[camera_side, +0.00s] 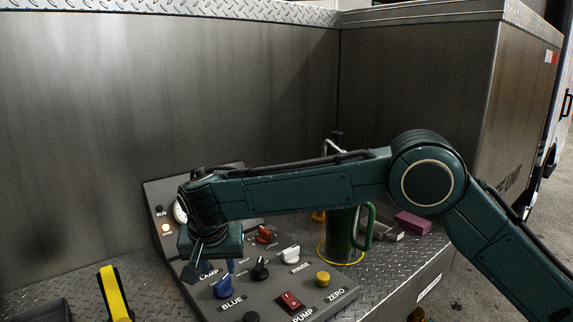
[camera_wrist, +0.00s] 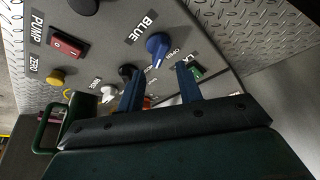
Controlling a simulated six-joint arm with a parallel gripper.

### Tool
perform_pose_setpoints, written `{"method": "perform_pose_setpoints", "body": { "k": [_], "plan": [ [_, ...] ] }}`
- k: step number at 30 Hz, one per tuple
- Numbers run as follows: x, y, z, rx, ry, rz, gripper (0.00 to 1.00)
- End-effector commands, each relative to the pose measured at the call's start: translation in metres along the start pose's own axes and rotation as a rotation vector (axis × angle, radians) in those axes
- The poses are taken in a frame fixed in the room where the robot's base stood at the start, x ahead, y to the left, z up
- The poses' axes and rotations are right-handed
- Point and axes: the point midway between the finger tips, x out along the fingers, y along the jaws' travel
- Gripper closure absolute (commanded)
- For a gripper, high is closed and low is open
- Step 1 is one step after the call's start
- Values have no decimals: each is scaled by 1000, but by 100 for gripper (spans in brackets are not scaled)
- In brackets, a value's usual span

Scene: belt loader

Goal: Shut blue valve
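The blue valve knob (camera_side: 222,288) sits on the grey sloped control panel, beside the printed word BLUE. In the wrist view the blue valve knob (camera_wrist: 158,47) shows whole, with its narrow handle toward my fingers. Small print next to it is too blurred to read fully. My gripper (camera_side: 212,268) hangs over the panel's left part, above and behind the blue knob. In the wrist view my gripper (camera_wrist: 160,70) has its two blue fingers wide apart, with nothing between them. The knob lies just beyond the fingertips and appears apart from them.
A green mug-like container (camera_side: 341,236) stands behind the panel. A yellow-handled thing (camera_side: 113,292) is front left.

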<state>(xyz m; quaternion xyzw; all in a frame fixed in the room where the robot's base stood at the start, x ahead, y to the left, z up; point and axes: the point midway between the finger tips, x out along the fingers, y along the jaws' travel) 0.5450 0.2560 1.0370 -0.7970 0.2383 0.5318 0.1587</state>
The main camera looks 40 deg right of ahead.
Motion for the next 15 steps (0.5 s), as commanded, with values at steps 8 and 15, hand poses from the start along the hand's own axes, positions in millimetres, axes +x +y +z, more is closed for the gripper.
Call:
{"method": "perform_pose_setpoints", "body": {
  "k": [8, 15],
  "plan": [
    [-40, -1, 0, 1, 0, -3, 65],
    [-66, -1, 0, 1, 1, -2, 65]
  ]
}}
